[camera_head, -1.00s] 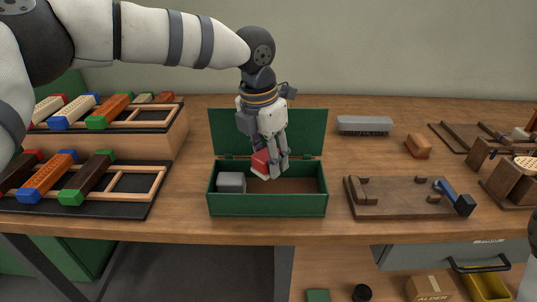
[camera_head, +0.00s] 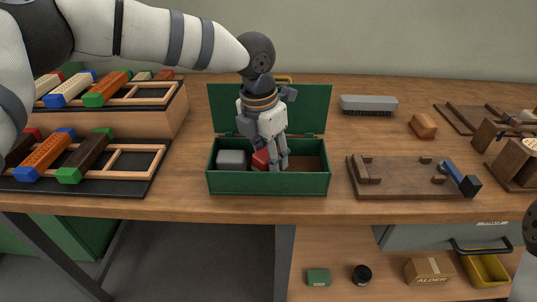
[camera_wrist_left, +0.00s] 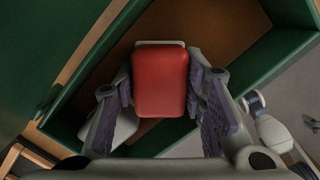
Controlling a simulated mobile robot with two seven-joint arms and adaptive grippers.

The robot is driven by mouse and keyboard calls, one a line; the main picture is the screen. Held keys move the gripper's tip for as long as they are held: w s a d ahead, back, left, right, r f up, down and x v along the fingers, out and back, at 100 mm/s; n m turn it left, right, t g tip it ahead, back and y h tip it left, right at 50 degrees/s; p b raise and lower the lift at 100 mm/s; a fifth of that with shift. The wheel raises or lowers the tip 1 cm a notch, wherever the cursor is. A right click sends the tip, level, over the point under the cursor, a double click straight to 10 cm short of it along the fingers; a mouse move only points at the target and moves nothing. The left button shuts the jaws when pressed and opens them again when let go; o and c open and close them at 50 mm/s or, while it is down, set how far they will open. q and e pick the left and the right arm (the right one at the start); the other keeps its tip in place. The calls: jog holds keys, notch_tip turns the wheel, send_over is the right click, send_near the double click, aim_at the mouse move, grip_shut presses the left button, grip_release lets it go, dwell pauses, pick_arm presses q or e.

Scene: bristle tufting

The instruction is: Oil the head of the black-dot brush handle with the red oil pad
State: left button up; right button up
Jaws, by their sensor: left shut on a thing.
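The red oil pad (camera_head: 261,159) has a red top and a pale base. My left gripper (camera_head: 273,163) is shut on it, low inside the open green box (camera_head: 268,184). In the left wrist view, the red pad (camera_wrist_left: 160,82) sits between the two fingers, with box walls around it. I cannot make out a black dot on any handle.
A grey block (camera_head: 231,159) sits in the box's left part, close beside the pad. Right of the box are a wooden jig board (camera_head: 405,184) with a blue-handled tool (camera_head: 464,181), a grey brush (camera_head: 368,104) and a brown block (camera_head: 423,126). The box's lid stands open behind.

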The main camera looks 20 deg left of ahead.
pick_arm(q)
jog(key=shift+f, duration=0.5)
pick_arm(e)
jog(key=shift+s, duration=0.1)
dwell(0.4)
pick_arm(q)
jog(key=shift+f, duration=0.1)
dwell(1.1)
jog(key=shift+r+p, duration=0.85)
jog(key=shift+r, duration=2.8)
pick_arm(e)
jog(key=shift+w+r+t, duration=0.4)
jog(key=shift+w+r, duration=0.6)
jog(key=shift+w, duration=0.15)
pick_arm(q)
jog(key=shift+f, duration=0.1)
